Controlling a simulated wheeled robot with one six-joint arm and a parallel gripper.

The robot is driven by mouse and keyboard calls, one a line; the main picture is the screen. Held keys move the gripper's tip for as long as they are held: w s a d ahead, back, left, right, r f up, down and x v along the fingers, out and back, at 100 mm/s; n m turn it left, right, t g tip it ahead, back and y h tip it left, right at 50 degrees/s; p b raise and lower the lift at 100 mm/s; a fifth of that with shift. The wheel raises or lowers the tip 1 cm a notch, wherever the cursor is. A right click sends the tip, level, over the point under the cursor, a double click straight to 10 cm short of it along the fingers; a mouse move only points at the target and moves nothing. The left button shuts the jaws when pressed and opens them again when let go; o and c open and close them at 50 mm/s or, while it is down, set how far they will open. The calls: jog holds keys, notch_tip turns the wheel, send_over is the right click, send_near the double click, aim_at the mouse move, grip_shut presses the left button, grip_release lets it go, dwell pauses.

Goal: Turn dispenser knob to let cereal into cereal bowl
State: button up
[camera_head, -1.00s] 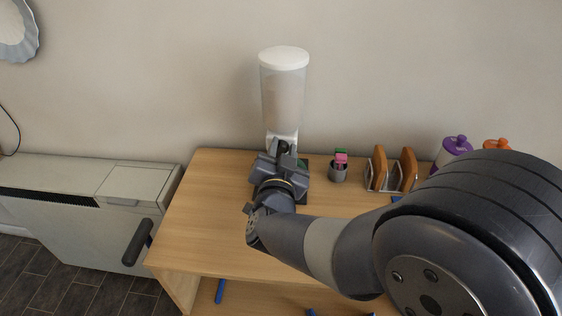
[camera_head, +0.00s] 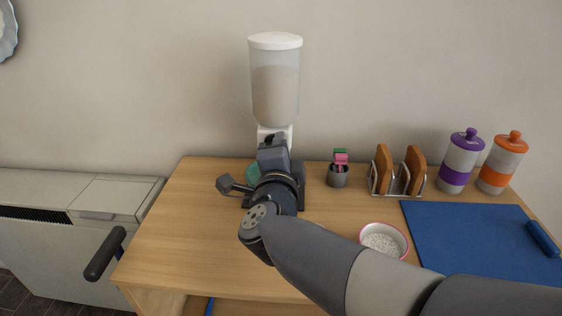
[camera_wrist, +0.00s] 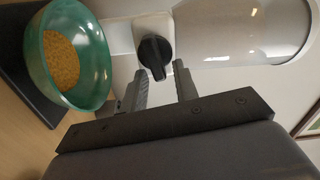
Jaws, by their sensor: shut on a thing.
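The cereal dispenser (camera_head: 275,85) stands at the back of the wooden table, with a white lid and a clear container part full of cereal. Its black knob (camera_wrist: 155,52) shows in the wrist view on the white body. My gripper (camera_wrist: 161,76) is at the knob, with a finger on each side of the knob's grip, and is shut on it. In the head view my gripper (camera_head: 273,143) hides the knob. The teal cereal bowl (camera_wrist: 35,58) stands by the dispenser and holds golden cereal. In the head view only part of the bowl (camera_head: 252,174) shows behind my wrist.
A pink-rimmed bowl (camera_head: 384,228) of white grains stands near my forearm. The table's left part is clear.

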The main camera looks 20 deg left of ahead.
jog(key=shift+a+f+m+b, duration=0.1)
jog(key=shift+f+m+b, duration=0.15)
jog(key=shift+m+b, duration=0.9)
jog(key=shift+f+m+b, duration=0.2)
jog(key=shift+m+b, duration=0.8)
jog(key=shift+m, duration=0.3)
jog(key=shift+a+f+m+b, duration=0.1)
jog(key=shift+f+m+b, duration=0.15)
jog(key=shift+m+b, duration=0.9)
jog(key=shift+m, duration=0.3)
jog(key=shift+r, duration=0.15)
jog(key=o, duration=0.6)
jog(key=shift+a, duration=0.1)
jog(key=p+v, duration=0.1)
jog(key=v, duration=1)
jog(key=shift+p, duration=0.35)
jog(key=shift+w, duration=0.15)
